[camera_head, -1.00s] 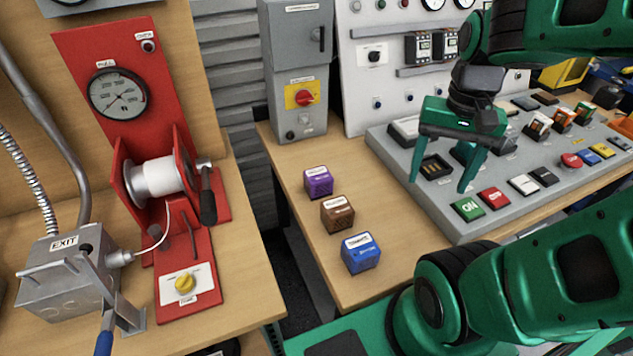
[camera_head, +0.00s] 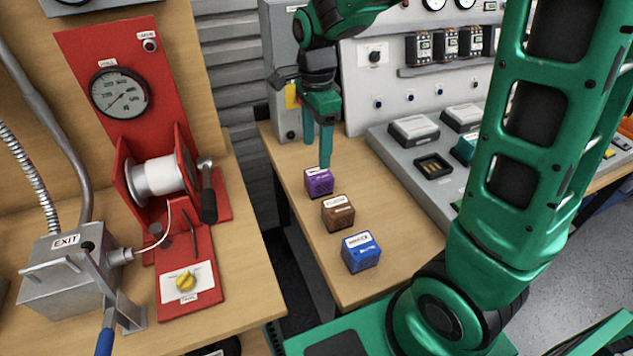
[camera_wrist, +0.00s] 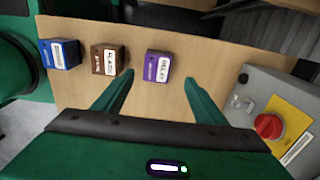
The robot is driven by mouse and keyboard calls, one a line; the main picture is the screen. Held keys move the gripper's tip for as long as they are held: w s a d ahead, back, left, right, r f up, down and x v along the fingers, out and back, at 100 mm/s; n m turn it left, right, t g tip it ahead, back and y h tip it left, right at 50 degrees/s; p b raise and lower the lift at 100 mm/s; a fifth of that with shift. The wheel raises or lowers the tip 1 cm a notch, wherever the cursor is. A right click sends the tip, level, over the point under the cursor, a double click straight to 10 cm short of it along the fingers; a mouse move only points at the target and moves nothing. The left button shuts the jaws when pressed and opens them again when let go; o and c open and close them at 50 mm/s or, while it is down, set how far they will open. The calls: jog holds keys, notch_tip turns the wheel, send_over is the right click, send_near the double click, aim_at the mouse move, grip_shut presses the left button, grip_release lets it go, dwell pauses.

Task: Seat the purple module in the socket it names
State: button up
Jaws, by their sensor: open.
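The purple module (camera_head: 319,184) is a small cube with a white label on top, on the wooden bench at the back of a row of three. It also shows in the wrist view (camera_wrist: 157,66), where its label seems to read RELAY. My gripper (camera_head: 318,152) is open and empty, pointing down just above and behind the purple module. In the wrist view the fingers of my gripper (camera_wrist: 160,88) are apart, with the module ahead of and between their tips. An empty dark socket (camera_head: 434,166) with metal contacts is in the grey console. My arm hides much of the console.
A brown module (camera_head: 338,213) and a blue module (camera_head: 361,252) stand nearer on the bench. A grey switch box (camera_wrist: 262,120) with a red knob stands close to my gripper. The red winch panel (camera_head: 185,240) is on the left bench, across a gap.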

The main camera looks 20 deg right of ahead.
aim_at(319, 173)
jog(key=f, duration=1)
jog(key=shift+s+d, duration=0.2)
jog(key=shift+s, duration=0.05)
jog(key=shift+r, duration=0.1)
jog(key=c, duration=1.2)
